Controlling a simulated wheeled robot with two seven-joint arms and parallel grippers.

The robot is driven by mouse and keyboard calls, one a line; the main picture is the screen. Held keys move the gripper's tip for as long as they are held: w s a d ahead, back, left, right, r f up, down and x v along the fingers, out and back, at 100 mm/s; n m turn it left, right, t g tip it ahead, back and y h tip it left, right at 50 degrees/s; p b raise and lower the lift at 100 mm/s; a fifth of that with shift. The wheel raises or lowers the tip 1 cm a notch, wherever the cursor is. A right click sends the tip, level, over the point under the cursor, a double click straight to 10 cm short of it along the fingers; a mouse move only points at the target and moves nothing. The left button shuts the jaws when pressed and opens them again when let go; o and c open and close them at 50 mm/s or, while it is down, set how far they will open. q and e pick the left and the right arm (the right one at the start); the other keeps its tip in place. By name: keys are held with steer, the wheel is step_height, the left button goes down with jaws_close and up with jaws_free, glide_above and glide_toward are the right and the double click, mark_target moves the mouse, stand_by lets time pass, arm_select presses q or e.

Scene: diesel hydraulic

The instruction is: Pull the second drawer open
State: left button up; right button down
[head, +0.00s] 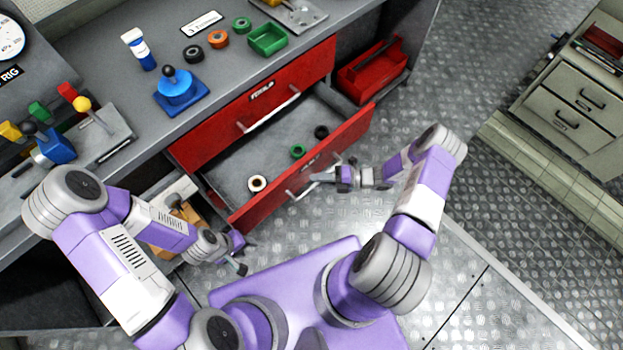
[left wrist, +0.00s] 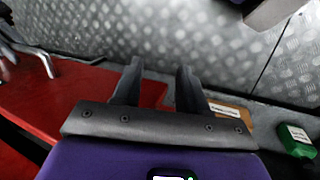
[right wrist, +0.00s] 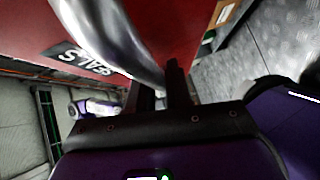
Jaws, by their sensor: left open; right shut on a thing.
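The second drawer (head: 352,132) is red and stands well open below the shut top drawer (head: 308,75). My right gripper (head: 322,177) is shut on that handle; in the right wrist view the handle (right wrist: 118,38) runs between my fingers (right wrist: 162,88), partly hidden. My left gripper (head: 243,256) is open and empty, apart from the drawer's near left end. Its open fingers (left wrist: 160,85) also show in the left wrist view.
The bench top (head: 228,75) holds a blue pedestal (head: 180,92), rings, a green tray (head: 267,39) and a lever unit (head: 95,125). A red toolbox (head: 368,72) sits right of the drawers. Metal floor (head: 460,215) is clear to the right.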

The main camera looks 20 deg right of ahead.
steer(key=shift+s+d, duration=0.2)
steer(key=shift+s, duration=0.15)
steer(key=c, duration=1.1)
jaws_free()
steer(key=shift+c, duration=0.2)
steer(key=v, duration=0.7)
steer(key=shift+d+p, duration=0.25)
steer(key=shift+p, duration=0.05)
steer(key=shift+s+a, duration=0.1)
steer(key=shift+s, duration=0.05)
